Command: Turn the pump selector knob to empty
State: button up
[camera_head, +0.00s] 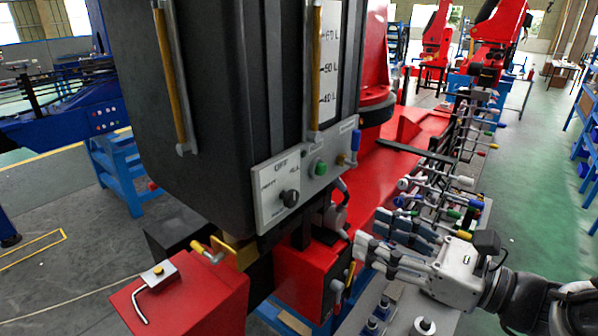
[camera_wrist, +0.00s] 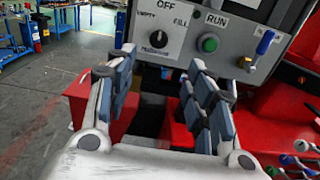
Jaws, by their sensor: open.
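The pump selector knob (camera_head: 290,199) is a dark round knob on the light grey control panel (camera_head: 264,211) low on the black tank. In the wrist view the knob (camera_wrist: 158,40) sits among the labels OFF above, EMPTY at upper left and FILL at right. I cannot tell surely which label its pointer faces. My gripper (camera_head: 368,232) is open and empty, to the right of the panel and lower in the head view. In the wrist view its spread fingers (camera_wrist: 157,80) point toward the panel, below the knob and apart from it.
A green RUN button (camera_wrist: 208,43) and a blue-handled valve (camera_wrist: 264,43) stand right of the knob. A red box (camera_head: 180,299) with a bent handle and a yellow-handled valve (camera_head: 207,251) stand below the panel. Several coloured levers (camera_head: 440,190) line the right side.

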aim_at(294, 199)
jog(key=x, duration=1.6)
jog(key=shift+w+a+b, duration=0.2)
jog(key=shift+a+b, duration=0.15)
jog(key=shift+c, duration=0.5)
jog(key=c, duration=0.9)
